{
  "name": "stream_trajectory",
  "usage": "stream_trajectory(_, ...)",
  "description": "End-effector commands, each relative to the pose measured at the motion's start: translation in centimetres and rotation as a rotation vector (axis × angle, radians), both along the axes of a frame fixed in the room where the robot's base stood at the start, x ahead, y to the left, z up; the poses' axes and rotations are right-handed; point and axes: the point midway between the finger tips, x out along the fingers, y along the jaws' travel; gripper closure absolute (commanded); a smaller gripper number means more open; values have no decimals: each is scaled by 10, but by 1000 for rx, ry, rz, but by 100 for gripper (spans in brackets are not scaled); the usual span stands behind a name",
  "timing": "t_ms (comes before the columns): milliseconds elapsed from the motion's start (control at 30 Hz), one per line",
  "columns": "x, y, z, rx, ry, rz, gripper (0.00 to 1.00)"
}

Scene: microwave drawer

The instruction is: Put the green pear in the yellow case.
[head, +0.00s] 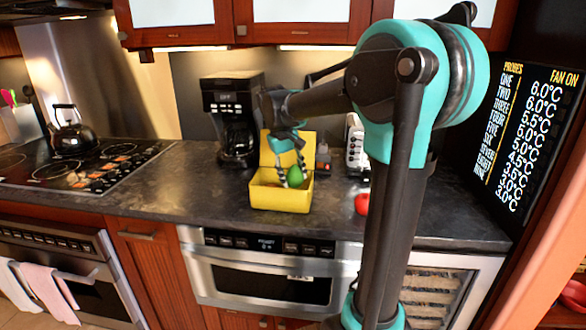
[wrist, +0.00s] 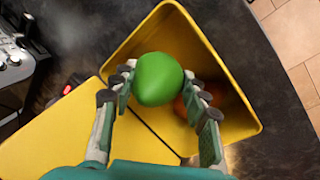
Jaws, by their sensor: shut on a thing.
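The green pear (wrist: 158,79) is between the fingers of my gripper (wrist: 160,92), which is shut on it. In the wrist view the pear overlaps the opening of the yellow case (wrist: 243,124); its exact height there is hard to tell. In the head view the pear (head: 295,176) shows at the opening of the yellow case (head: 280,198), with my gripper (head: 291,172) reaching down from above. The case stands on the counter with its lid open at the back. An orange-red round thing (wrist: 181,106) lies inside the case, partly hidden by my gripper.
A black coffee maker (head: 232,120) stands left of the case. A red round fruit (head: 362,204) lies on the dark counter (head: 200,190) to the right, near a toaster-like appliance (head: 356,148). A stovetop with a kettle (head: 72,135) is far left. The counter front-left of the case is clear.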

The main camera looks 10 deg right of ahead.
Motion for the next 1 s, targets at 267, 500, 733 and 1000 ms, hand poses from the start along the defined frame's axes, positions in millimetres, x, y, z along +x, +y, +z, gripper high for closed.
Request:
stream_trajectory(267,0,0,-26,0,0,0,89)
stream_trajectory(500,0,0,-45,0,0,0,89)
stream_trajectory(733,0,0,-54,0,0,0,89)
stream_trajectory(1000,0,0,-55,0,0,0,89)
